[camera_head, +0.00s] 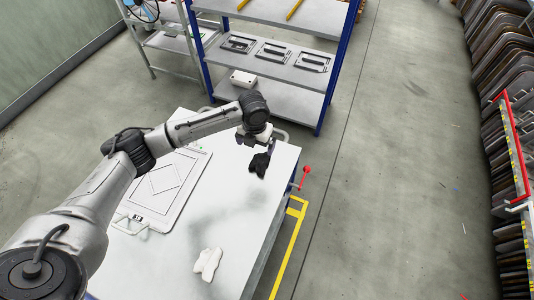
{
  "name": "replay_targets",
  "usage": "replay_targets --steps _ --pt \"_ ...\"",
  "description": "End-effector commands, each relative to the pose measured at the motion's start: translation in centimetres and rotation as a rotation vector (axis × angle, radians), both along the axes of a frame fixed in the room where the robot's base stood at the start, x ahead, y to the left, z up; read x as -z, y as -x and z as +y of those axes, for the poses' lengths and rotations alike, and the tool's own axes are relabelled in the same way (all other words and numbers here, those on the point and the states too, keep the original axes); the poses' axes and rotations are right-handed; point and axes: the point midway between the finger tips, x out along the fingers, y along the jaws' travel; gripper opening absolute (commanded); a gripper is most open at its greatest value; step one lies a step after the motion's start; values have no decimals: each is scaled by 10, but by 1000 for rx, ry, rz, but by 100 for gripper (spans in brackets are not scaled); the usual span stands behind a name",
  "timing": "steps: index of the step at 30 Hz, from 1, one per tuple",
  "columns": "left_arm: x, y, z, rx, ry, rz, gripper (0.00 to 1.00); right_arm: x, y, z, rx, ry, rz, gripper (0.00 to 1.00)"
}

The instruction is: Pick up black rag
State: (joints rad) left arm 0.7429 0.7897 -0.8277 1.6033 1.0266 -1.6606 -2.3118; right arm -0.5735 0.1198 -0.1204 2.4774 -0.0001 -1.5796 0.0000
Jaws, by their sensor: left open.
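The black rag (259,165) lies crumpled on the white table near its far right part. My left gripper (252,146) is just above and beside the rag, at the end of the arm that reaches in from the left. Its jaws are open. Gripper and rag overlap in the view, so I cannot tell whether they touch. My right gripper is not in view.
The white table (235,215) also holds a flat framed panel (168,190) with a diamond mark and a crumpled white cloth (207,262). A red-knobbed lever (305,170) stands at the table's right edge. A blue-post shelf (290,92) stands behind.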

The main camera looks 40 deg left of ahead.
Motion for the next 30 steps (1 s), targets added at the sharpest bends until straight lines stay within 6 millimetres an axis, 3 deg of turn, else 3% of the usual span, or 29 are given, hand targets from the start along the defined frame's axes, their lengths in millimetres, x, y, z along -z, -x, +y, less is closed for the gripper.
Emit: replay_targets --steps 1,3,18,30 --pt "11 0 0 0 0 0 100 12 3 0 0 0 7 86" --pt "16 0 0 0 0 0 100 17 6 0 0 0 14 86" --pt "88 0 0 0 1 1 100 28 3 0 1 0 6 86" --pt "116 -2 2 -1 1 2 100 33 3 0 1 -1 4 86"
